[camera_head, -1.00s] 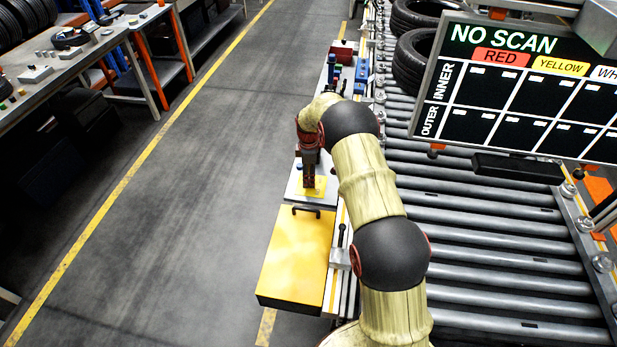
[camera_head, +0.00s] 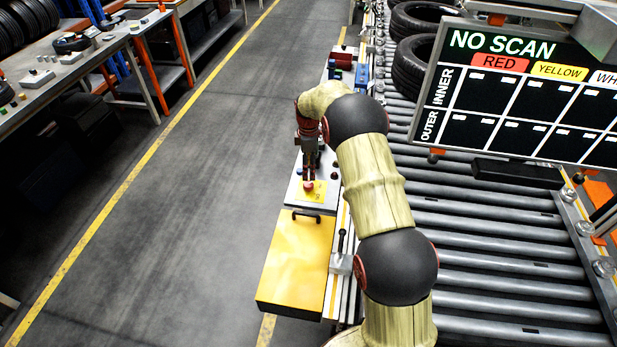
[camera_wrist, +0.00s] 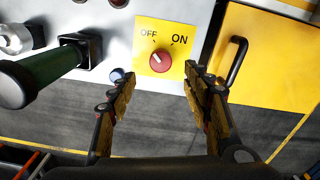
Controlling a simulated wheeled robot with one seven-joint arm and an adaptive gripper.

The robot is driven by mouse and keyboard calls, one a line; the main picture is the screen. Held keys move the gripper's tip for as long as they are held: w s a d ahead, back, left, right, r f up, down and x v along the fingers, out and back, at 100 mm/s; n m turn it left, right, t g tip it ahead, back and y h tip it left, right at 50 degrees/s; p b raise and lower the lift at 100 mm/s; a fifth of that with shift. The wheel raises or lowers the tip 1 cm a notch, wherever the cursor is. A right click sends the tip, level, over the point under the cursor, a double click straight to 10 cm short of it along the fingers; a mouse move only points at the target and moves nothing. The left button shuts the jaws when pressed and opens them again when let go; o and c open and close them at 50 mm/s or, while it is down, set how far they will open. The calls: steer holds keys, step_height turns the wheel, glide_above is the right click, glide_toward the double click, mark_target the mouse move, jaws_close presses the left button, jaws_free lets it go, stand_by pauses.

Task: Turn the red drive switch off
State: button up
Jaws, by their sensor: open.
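The red drive switch (camera_wrist: 160,56) is a round knob on a yellow plate (camera_wrist: 142,72) marked OFF at upper left and ON at upper right. A pale mark on the knob appears to lean up-left, toward OFF. In the head view the red knob (camera_head: 308,186) shows on its yellow plate, just below my gripper (camera_head: 309,172) in the picture. In the wrist view my gripper (camera_wrist: 156,72) is open, with one finger on each side of the knob's lower part. The fingers look apart from the knob, and nothing is held.
A yellow box with a black handle (camera_wrist: 237,62) adjoins the panel. A green-and-black handle (camera_wrist: 38,76) stands at left in the wrist view. The roller conveyor (camera_head: 500,235) and NO SCAN board (camera_head: 525,95) lie right; the floor (camera_head: 190,190) at left is clear.

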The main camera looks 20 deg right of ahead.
steer(key=shift+r, duration=2.05)
steer(key=s+a+m+g, duration=0.1)
steer(key=s+a+m, duration=0.1)
steer(key=s+m, duration=0.65)
steer(key=s+a+r+m+t, duration=0.1)
steer(key=s+a+r, duration=0.3)
steer(key=s+r, duration=0.4)
steer(key=s+a+r+m+t, duration=0.2)
steer(key=s+r, duration=0.6)
steer(key=s, duration=0.7)
steer(key=s+a+r+m+t, duration=0.2)
steer(key=s+a+r, duration=0.4)
steer(key=s, duration=0.6)
step_height(320, 180, up, 2)
steer(key=shift+r+t+b, duration=0.15)
steer(key=shift+t+b, duration=0.3)
steer(key=shift+t, duration=0.35)
